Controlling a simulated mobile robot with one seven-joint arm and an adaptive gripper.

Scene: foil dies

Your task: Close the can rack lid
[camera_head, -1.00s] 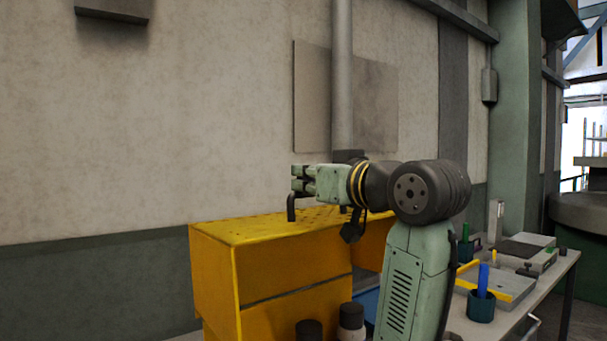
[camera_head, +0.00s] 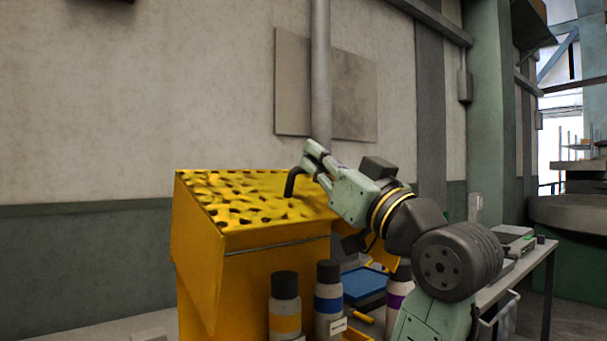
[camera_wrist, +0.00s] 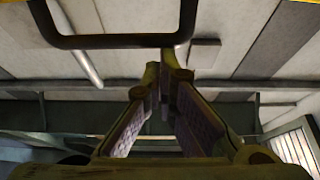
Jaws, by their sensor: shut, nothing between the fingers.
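The yellow can rack (camera_head: 250,275) stands at the left of the bench in the head view, with a dark-spotted yellow top panel (camera_head: 235,205) that I take for its lid. A dark bent handle (camera_head: 290,184) rises at the panel's right part. It shows as a black bar (camera_wrist: 110,42) across the top of the wrist view. My gripper (camera_head: 311,160) is shut and empty, close to the handle's upper end. In the wrist view its fingertips (camera_wrist: 165,75) lie just below the bar. I cannot tell whether they touch it. My arm hides the rack's right side.
Capped cans stand before the rack, with yellow (camera_head: 285,305), blue (camera_head: 329,300) and purple (camera_head: 397,290) bands. A blue tray (camera_head: 365,283) lies behind them. The bench (camera_head: 525,262) runs on to the right. A wall with a vertical pipe (camera_head: 321,75) stands behind.

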